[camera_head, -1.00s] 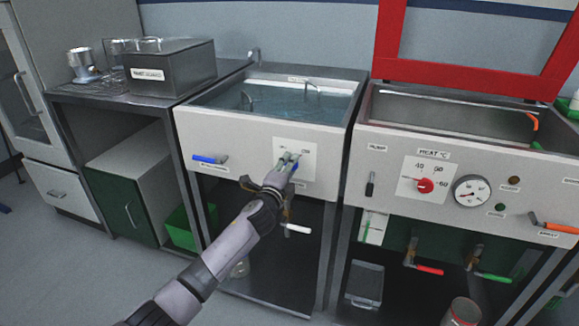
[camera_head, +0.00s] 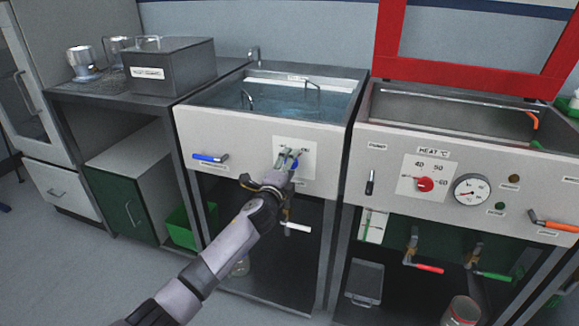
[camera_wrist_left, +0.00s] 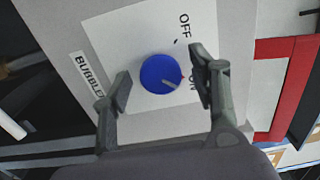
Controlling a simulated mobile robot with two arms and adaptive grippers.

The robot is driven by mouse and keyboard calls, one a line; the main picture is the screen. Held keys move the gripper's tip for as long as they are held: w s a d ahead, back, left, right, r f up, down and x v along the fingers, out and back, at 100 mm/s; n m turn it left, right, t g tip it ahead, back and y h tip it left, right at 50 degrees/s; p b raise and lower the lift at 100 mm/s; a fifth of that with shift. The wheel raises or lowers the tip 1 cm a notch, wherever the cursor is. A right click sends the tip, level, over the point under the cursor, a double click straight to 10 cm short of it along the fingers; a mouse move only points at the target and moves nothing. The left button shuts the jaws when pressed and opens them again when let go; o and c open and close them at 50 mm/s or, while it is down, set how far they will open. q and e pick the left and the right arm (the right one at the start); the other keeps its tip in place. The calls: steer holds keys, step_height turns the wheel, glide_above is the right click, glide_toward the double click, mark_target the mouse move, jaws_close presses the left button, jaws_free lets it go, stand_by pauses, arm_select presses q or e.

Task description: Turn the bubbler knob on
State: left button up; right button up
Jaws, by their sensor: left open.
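The bubbler knob (camera_wrist_left: 161,74) is a round blue knob on a white plate (camera_wrist_left: 125,35) marked OFF and ON. In the left wrist view its pale pointer line slants to the lower right, towards the ON side. In the head view the blue knob (camera_head: 294,164) shows partly behind my left gripper (camera_head: 286,160), on the front of the left sink. In the left wrist view my left gripper (camera_wrist_left: 160,83) is open, its fingers on either side of the knob with gaps. My right gripper is in neither view.
A blue-handled lever (camera_head: 209,158) sits left of the plate, and a white-handled valve (camera_head: 296,227) hangs below. The right tank (camera_head: 376,130) has a red heat knob (camera_head: 425,185), a gauge (camera_head: 471,191) and an upright red frame (camera_head: 462,80).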

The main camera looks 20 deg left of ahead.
arm_select(q)
steer(key=s, duration=1.2)
steer(key=shift+a, duration=0.2)
